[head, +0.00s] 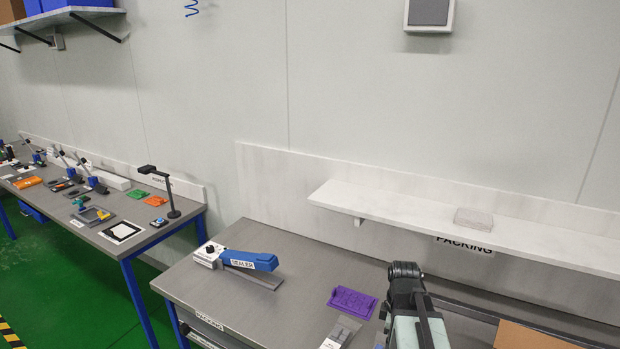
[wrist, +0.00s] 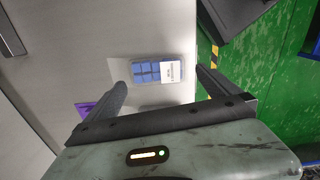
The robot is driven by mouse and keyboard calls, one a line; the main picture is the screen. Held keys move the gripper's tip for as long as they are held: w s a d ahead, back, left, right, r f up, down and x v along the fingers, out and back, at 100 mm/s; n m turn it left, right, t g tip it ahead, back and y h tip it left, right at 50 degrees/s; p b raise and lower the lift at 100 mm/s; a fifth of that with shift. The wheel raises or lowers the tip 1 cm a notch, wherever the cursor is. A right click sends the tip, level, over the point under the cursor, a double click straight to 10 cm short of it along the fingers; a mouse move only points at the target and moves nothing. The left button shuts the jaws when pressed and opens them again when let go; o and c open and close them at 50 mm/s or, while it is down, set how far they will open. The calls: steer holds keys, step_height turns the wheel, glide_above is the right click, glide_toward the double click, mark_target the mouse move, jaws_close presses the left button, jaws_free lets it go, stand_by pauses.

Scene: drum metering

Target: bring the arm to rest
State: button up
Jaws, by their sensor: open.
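My gripper (wrist: 159,79) shows in the wrist view with its two dark fingers spread apart and nothing held between them. A blue compartmented pack (wrist: 146,73) with a white label lies on the grey bench top beyond the fingertips, close to the bench edge. It looks apart from both fingers. In the head view my arm rises at the lower right over the packing bench (head: 290,290); the gripper itself cannot be made out there.
A blue sealer (head: 247,261), a purple tray (head: 352,302) and a grey pouch (head: 341,333) lie on the bench. A white shelf (head: 390,206) holds a clear box (head: 473,219). Cardboard (head: 530,337) is at lower right. Green floor (wrist: 240,85) lies beyond the bench edge.

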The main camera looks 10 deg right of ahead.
steer(key=s+a+f+m+b, duration=0.1)
steer(key=a+f+m, duration=0.3)
steer(key=a+m, duration=0.8)
steer(key=a+b, duration=0.1)
steer(key=a, duration=0.2)
steer(key=shift+b, duration=0.4)
